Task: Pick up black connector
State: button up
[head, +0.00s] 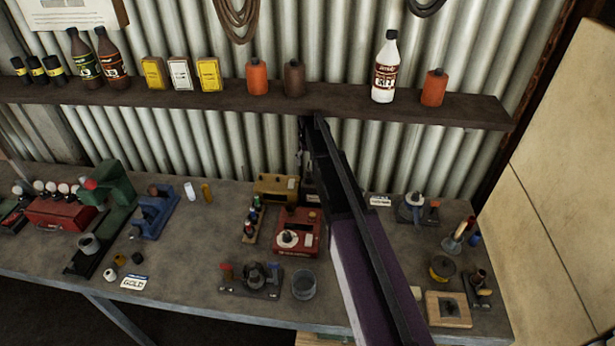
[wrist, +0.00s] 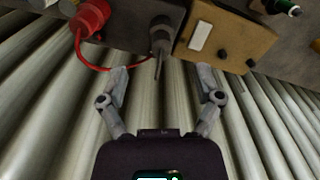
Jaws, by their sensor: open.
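A dark grey to black connector (wrist: 160,38) with a thin pointed tip shows at the top middle of the wrist view. It lies against a dark box (wrist: 135,20), and its tip points toward my gripper. My gripper (wrist: 162,78) is open and empty, with one finger on each side of the line of the connector. The fingertips are short of the connector's body and appear apart from it. In the head view my arm covers this spot, so the connector cannot be made out there.
A red connector (wrist: 90,15) with a red cable sits left of the black one. A tan box (wrist: 228,38) is close on the right. A red device (head: 297,232) and a glass dish (head: 304,283) stand nearby on the bench. The shelf (head: 190,93) runs along the corrugated wall.

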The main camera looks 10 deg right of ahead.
aim_at(308, 176)
jog(key=shift+f, duration=0.1)
jog(key=shift+f+b, duration=1.1)
jog(key=shift+b, duration=0.05)
jog(key=shift+s+a+f+b, duration=0.1)
jog(key=shift+f+b, duration=2.5)
jog(key=shift+c, duration=0.2)
grip_shut()
jog(key=shift+r, duration=0.2)
